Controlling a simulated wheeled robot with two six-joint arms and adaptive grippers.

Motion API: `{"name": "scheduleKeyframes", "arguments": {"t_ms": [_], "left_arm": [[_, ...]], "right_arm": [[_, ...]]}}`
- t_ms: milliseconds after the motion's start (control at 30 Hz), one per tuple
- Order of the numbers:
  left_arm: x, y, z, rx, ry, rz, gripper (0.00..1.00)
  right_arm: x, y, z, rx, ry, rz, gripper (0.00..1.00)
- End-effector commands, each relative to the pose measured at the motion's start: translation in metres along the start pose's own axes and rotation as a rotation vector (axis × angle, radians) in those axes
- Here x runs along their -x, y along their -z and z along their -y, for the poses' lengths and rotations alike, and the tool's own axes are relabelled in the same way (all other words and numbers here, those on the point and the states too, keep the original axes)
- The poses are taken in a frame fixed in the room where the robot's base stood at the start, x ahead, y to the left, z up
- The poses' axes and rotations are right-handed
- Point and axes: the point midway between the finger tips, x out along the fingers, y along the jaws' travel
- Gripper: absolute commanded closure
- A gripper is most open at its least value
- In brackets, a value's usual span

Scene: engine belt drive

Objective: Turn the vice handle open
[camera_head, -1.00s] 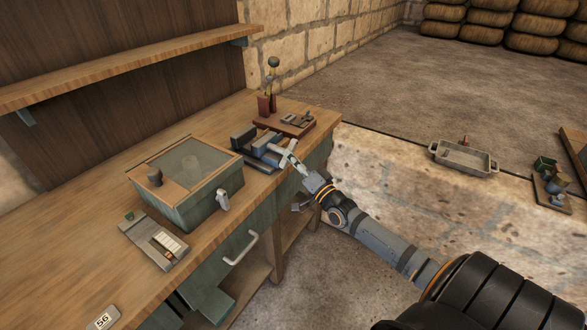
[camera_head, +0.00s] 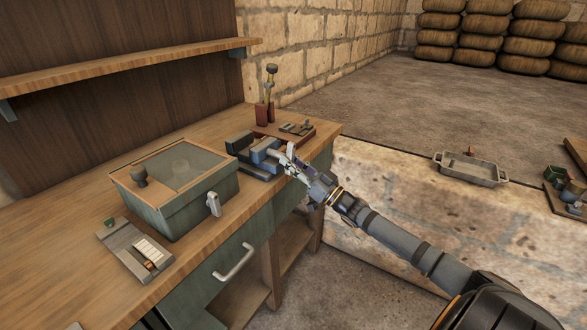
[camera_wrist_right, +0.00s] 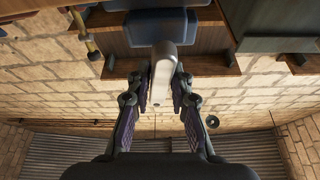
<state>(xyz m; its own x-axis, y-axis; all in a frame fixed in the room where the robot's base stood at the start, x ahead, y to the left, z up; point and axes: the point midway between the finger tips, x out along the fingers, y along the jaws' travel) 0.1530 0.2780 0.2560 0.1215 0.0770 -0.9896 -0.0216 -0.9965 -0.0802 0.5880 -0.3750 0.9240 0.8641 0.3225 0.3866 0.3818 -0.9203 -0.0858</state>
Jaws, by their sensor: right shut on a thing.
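The vice (camera_head: 254,154) is a dark blue-grey block on the workbench, near its far right corner. Its pale metal handle (camera_head: 289,156) sticks out at the front. My right gripper (camera_head: 292,166) is at the handle. In the right wrist view the handle (camera_wrist_right: 164,68) lies between the two fingers of the right gripper (camera_wrist_right: 163,88), and the vice's blue jaw (camera_wrist_right: 158,27) shows just beyond it. The right gripper is shut on the handle. My left gripper is in neither view.
A green box with a glass lid (camera_head: 185,190) stands on the bench (camera_head: 80,240) left of the vice. A small device with a white keypad (camera_head: 136,248) lies in front of it. A brown tray (camera_head: 305,134) sits behind the vice. A drawer handle (camera_head: 233,262) juts from the bench front.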

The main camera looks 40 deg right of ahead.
Motion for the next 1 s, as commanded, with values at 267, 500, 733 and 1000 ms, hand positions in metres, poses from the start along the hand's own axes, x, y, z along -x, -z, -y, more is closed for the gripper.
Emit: {"name": "scheduleKeyframes", "arguments": {"t_ms": [267, 500, 733, 1000], "left_arm": [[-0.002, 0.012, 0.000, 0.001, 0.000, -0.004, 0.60], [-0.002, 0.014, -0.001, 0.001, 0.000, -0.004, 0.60], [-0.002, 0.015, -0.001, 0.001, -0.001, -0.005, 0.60], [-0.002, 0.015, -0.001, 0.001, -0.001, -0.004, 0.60]], "right_arm": [[0.000, -0.001, -0.001, 0.074, 0.030, 0.001, 1.00], [0.001, -0.001, -0.001, 0.092, 0.037, 0.003, 1.00], [0.001, -0.002, -0.001, 0.095, 0.038, 0.004, 1.00], [0.001, -0.003, -0.001, 0.095, 0.037, 0.006, 1.00]]}}
